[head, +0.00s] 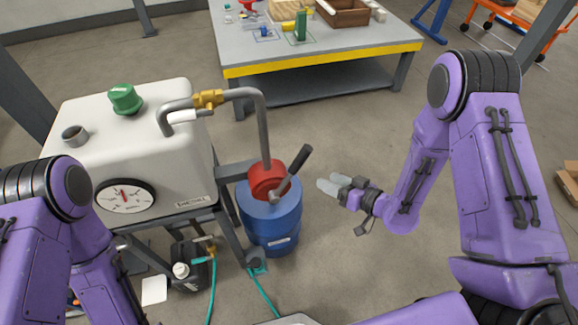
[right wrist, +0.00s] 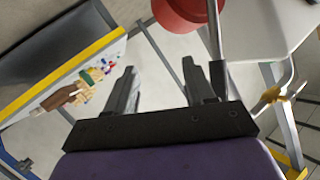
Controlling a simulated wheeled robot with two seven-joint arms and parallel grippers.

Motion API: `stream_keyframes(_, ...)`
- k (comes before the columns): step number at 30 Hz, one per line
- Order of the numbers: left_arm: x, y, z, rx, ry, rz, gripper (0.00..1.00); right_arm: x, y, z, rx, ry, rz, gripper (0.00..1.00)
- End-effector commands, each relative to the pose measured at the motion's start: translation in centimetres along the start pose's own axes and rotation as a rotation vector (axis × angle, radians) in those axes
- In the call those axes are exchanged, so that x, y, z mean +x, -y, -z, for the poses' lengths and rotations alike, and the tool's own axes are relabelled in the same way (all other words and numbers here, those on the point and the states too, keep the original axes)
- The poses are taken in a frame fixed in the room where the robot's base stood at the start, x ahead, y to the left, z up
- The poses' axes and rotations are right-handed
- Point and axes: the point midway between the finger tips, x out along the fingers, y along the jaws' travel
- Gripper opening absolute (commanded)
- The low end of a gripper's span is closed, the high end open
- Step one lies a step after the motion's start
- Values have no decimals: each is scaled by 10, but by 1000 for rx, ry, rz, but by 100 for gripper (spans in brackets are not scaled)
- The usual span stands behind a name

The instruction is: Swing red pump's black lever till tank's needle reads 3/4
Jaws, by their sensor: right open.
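The red pump (head: 266,180) sits on top of a blue drum (head: 270,222). Its black lever (head: 294,170) slants up and to the right. The white tank (head: 150,130) stands to the left, with a round white gauge (head: 126,197) on its front. The gauge's needle points roughly upward; its exact reading is too small to tell. My right gripper (head: 331,183) is open and empty, right of the lever and apart from it. In the right wrist view its two fingers (right wrist: 160,78) are spread, with the red pump (right wrist: 183,14) beyond them. My left gripper is out of view.
A grey pipe (head: 262,115) with a brass valve (head: 208,98) runs from tank to pump. A workbench (head: 325,55) with a yellow edge stands behind. A black canister (head: 190,268) and green hoses lie below the tank. The floor right of the drum is clear.

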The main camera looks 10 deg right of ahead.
Motion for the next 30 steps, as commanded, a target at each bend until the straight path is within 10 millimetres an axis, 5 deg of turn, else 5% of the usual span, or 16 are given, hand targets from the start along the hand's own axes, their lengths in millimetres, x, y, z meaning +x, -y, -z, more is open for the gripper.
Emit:
stream_keyframes(3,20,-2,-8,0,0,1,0,4,15,37,-133,-92,275,54)
stream_keyframes(7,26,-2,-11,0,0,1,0,-8,29,57,-221,-118,469,54)
stream_keyframes(13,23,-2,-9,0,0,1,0,-6,43,64,-255,-113,553,54)
stream_keyframes(24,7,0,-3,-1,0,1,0,59,84,67,-254,-112,551,54)
stream_keyframes(30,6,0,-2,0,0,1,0,73,92,66,-251,-112,549,54)
